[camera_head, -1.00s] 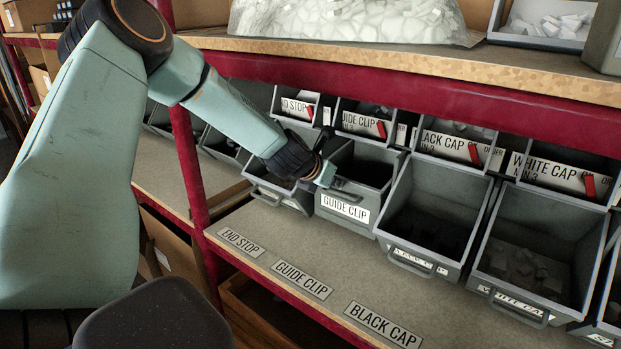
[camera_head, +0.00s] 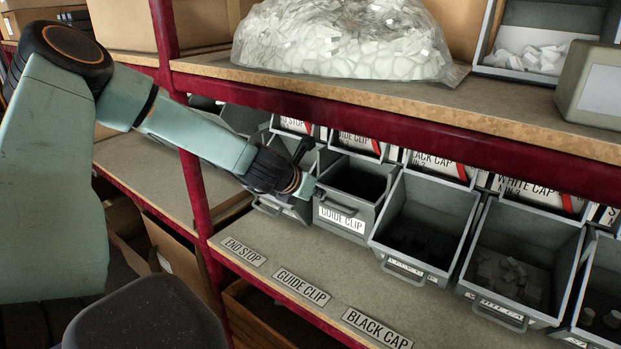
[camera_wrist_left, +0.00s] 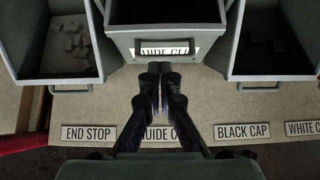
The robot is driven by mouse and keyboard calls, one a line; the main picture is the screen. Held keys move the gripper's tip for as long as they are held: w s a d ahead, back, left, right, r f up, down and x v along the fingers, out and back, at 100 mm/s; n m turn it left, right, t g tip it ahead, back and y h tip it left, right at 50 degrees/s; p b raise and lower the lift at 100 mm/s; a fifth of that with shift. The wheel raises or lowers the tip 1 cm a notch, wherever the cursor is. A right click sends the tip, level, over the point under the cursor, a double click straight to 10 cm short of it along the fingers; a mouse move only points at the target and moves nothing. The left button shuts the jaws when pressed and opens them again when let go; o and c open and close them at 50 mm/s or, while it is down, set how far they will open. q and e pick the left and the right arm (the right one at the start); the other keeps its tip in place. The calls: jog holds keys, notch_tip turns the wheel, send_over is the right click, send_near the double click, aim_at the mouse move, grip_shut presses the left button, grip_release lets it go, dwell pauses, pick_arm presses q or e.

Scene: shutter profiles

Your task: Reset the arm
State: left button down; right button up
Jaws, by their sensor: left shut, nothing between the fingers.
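My left arm comes in from the left in the head view. Its gripper (camera_head: 318,191) is at the front of the guide clip bin (camera_head: 341,216), close to the bin's handle. In the left wrist view the two fingers (camera_wrist_left: 158,78) are together and empty, just in front of the guide clip bin (camera_wrist_left: 165,49) and its label. I cannot tell if they touch the bin. The fingers partly cover the guide clip shelf label (camera_wrist_left: 155,133). My right gripper does not show.
An end stop bin (camera_wrist_left: 61,43) with pale pieces stands left of it. The black cap bin (camera_head: 425,222) and white cap bin (camera_head: 522,262) stand to the right. A red post (camera_head: 190,160) and upper shelf edge (camera_head: 400,118) are near the arm. The shelf front is clear.

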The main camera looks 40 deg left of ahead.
pick_arm(q)
jog(key=shift+p+v, duration=1.6)
jog(key=shift+v, duration=0.15)
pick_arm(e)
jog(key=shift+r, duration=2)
pick_arm(q)
jog(key=shift+w+r, duration=0.1)
